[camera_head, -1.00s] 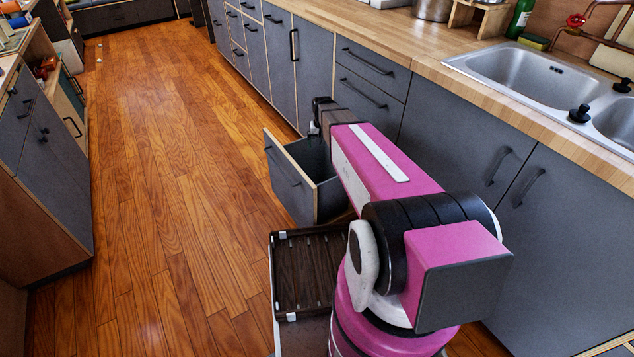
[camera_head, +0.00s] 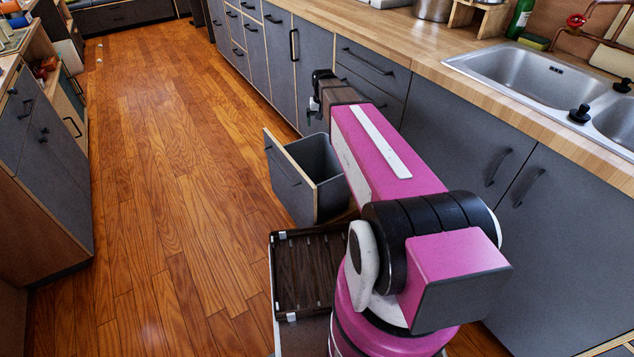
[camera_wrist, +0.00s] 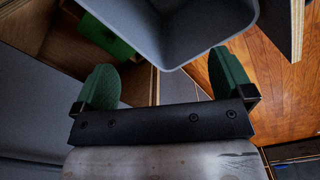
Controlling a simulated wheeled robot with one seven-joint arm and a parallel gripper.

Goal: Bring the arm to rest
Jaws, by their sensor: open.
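My gripper shows in the wrist view (camera_wrist: 165,85) with its two green finger pads spread wide apart and nothing between them. A grey bin in the open drawer lies just beyond the fingertips there. In the head view my pink arm reaches forward and its far end is raised above the drawer (camera_head: 290,183).
The open drawer stands out from the grey cabinets (camera_head: 445,135) into the wooden floor (camera_head: 165,190). A wooden counter with a sink (camera_head: 535,80) runs along the right. The floor to the left is clear up to the opposite cabinets (camera_head: 45,165).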

